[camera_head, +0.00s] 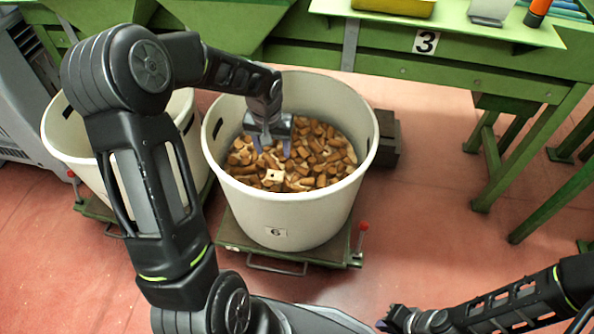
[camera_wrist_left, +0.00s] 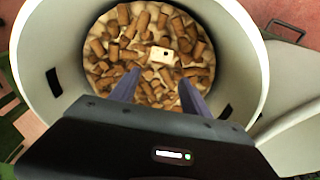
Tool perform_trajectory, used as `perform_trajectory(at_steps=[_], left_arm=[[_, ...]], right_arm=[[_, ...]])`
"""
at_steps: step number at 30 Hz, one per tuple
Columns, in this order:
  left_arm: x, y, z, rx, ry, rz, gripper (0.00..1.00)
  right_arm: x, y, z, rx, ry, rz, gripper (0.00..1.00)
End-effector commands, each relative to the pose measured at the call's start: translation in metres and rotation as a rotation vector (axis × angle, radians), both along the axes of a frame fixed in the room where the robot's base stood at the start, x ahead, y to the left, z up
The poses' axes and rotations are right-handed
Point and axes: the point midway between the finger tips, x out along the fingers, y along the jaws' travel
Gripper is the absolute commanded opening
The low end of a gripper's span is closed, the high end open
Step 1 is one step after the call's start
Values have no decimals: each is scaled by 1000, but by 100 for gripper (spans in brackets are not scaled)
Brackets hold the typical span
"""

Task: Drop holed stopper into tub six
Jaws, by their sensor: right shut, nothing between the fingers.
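The holed stopper (camera_head: 272,177), a pale block with a dark hole, appears to lie on top of the brown corks inside tub six (camera_head: 222,184), the white tub labelled 6. It also shows in the left wrist view (camera_wrist_left: 162,55), beyond the fingertips and apart from them. My left gripper (camera_head: 272,147) is over the inside of the tub, pointing down, with its fingers spread and nothing between them; it also shows in the left wrist view (camera_wrist_left: 160,78). My right gripper (camera_head: 390,320) is at the bottom edge, far from the tub, shut and empty, only partly in view.
Another white tub (camera_head: 62,148) stands to the left, partly behind my left arm. Tub six sits on a green trolley (camera_head: 340,247) with a red-knobbed lever (camera_head: 363,226). A green bench (camera_head: 470,75) marked 3 runs along the back.

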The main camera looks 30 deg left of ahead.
Motion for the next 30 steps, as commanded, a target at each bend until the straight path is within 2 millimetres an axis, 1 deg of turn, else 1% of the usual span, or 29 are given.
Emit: perform_trajectory(at_steps=[1,4,11,14,17,24,27,30], left_arm=[[0,0,0,0,0,0,60],[0,0,0,0,0,0,68],[0,0,0,0,0,0,68],[0,0,4,0,-1,0,68],[-1,-1,14,0,-1,0,68],[-7,-2,53,1,-3,1,68],[-9,-3,67,1,-2,-1,68],[-10,-4,75,1,-2,0,68]], right_arm=[[0,0,0,0,0,0,0],[0,0,0,0,0,0,0],[0,0,0,0,0,0,0],[0,0,1,0,0,0,0],[0,0,4,0,0,0,0],[0,0,14,0,0,1,0],[0,0,17,0,-1,2,0],[0,0,19,0,-1,2,0]])
